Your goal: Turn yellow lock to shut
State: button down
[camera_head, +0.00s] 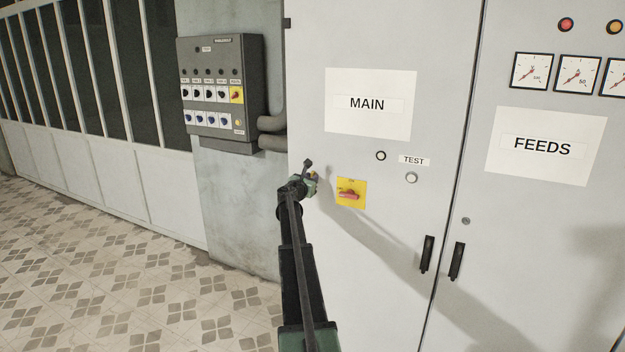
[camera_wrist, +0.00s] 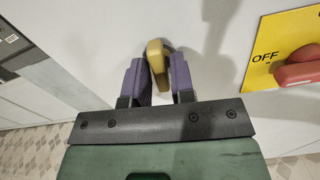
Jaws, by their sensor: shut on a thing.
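The yellow lock (camera_wrist: 156,55) is a small brass-yellow piece on the light grey cabinet door, seen in the wrist view. My gripper (camera_wrist: 160,78) has its two purple fingers on either side of it and is shut on it. The fingers hide part of its lower sides. In the head view my gripper (camera_head: 311,180) is at the left edge of the MAIN cabinet door (camera_head: 330,270). It covers most of the lock there.
A red rotary switch (camera_head: 348,195) on a yellow plate sits just right of my gripper; the wrist view shows "OFF" beside its red handle (camera_wrist: 300,72). A grey control box (camera_head: 222,88) and pipes (camera_head: 272,124) are at left. Black door handles (camera_head: 427,254) are lower right.

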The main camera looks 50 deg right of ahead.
jog(key=c, duration=1.6)
grip_release()
jog(key=shift+n, duration=0.5)
jog(key=o, duration=0.5)
jog(key=shift+c, duration=0.2)
jog(key=s+a, duration=0.1)
jog(key=a, duration=0.6)
jog(key=shift+s, duration=0.15)
